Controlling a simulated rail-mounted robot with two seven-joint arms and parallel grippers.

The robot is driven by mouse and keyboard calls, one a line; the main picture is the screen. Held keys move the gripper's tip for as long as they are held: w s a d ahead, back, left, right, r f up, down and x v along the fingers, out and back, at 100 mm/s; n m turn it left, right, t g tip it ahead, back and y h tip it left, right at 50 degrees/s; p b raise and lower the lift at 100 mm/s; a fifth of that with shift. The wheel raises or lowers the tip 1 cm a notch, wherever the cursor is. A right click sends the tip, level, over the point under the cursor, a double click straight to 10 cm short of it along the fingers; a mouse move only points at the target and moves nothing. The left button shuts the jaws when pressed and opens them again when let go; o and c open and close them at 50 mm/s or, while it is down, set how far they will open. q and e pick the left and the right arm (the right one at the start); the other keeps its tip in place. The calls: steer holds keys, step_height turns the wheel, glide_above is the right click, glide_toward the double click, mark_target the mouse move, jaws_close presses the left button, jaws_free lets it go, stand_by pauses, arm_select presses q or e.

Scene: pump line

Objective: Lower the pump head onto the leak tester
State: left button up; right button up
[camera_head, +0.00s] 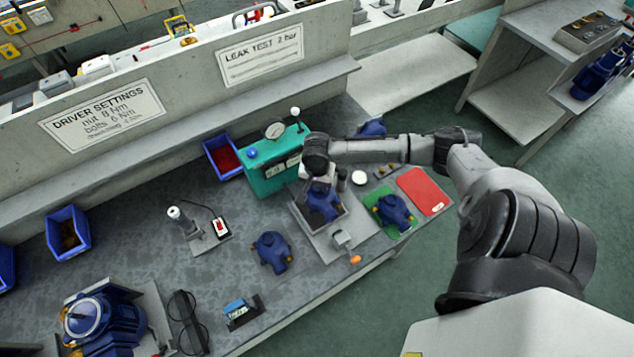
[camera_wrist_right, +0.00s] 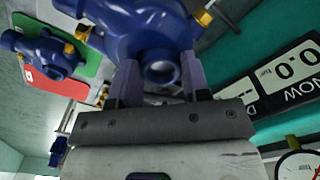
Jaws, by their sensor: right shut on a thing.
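My right gripper (camera_head: 320,180) points down over the leak tester and is shut on a blue pump head (camera_head: 323,203). In the right wrist view its two fingers (camera_wrist_right: 158,82) grip a round blue stub of the pump head (camera_wrist_right: 135,22), which has brass fittings. The leak tester has a teal box (camera_head: 262,178) with a dial gauge, and a grey plate (camera_head: 325,240) in front. The pump head is over this plate; I cannot tell whether it touches. The tester's display (camera_wrist_right: 285,75) shows in the right wrist view. My left gripper is not in view.
Another pump head (camera_head: 270,250) stands left of the plate. One more (camera_head: 392,210) sits on a green mat (camera_head: 403,232), beside a red mat (camera_head: 425,192). A clamp with an orange tip (camera_head: 355,260) is at the plate's front. A blue bin (camera_head: 222,157) stands left of the tester.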

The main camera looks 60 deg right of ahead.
stand_by(0.8)
steer(key=shift+f+p, duration=0.35)
steer(key=shift+f, duration=0.2)
steer(key=shift+f, duration=0.2)
stand_by(0.5)
steer(key=shift+f, duration=0.75)
steer(key=shift+f+b, duration=0.35)
steer(key=shift+f, duration=0.45)
steer(key=shift+f, duration=0.5)
steer(key=o, duration=1.6)
steer(key=shift+o, duration=0.2)
